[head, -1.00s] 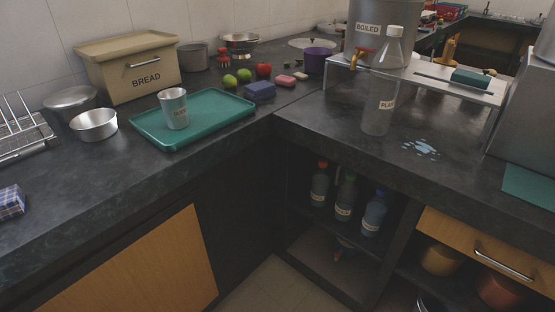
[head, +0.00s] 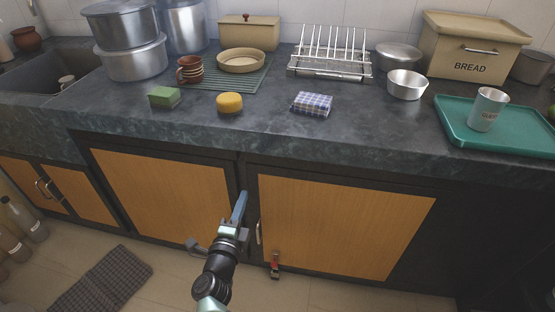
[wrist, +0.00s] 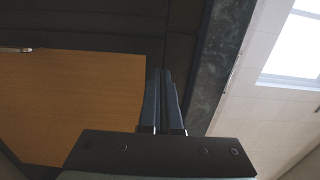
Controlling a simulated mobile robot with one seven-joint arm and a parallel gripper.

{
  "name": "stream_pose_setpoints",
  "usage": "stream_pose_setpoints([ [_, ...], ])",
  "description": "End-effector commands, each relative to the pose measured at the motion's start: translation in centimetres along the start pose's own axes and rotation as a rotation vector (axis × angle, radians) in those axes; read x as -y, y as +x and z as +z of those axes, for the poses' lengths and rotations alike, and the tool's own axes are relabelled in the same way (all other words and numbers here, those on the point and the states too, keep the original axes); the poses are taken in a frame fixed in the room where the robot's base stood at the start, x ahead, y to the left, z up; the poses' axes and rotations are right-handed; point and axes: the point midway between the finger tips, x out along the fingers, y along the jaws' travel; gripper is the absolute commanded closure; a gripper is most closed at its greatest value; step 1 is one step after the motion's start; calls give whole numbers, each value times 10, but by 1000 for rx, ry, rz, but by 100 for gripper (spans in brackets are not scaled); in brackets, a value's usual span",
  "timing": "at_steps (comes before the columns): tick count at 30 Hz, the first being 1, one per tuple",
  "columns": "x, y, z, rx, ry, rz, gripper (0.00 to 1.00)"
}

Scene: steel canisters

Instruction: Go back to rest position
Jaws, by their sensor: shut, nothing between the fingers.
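My gripper (head: 240,205) shows in the head view at the lower middle, in front of the cabinet below the counter. Its blue fingers point up and stand beside the dark post between two wooden doors. In the wrist view the two fingers (wrist: 164,95) lie close together with nothing between them. The wooden door (wrist: 75,100) fills the left of that view, and the dark counter edge (wrist: 222,65) runs along the right. I cannot tell whether the fingertips touch the cabinet.
The counter (head: 350,130) holds a green sponge (head: 164,97), a yellow sponge (head: 229,103), a checked cloth (head: 312,104), a dish rack (head: 330,55), pots and a green tray (head: 455,125) with a steel cup (head: 487,109). A grey mat (head: 100,282) lies on the floor.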

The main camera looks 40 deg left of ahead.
Motion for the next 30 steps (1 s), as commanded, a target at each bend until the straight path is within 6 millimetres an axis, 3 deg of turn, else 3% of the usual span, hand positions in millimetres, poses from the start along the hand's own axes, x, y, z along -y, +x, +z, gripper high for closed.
stream_pose_setpoints([
  [6,0,-5,23,1,1,0,100],
  [17,7,-2,24,2,-5,-13,100],
  [20,39,9,18,13,-33,-68,100],
  [23,97,25,5,27,-102,-167,100],
  [27,200,37,-28,18,-274,-333,100],
  [30,271,33,-59,-18,-432,-434,100],
])
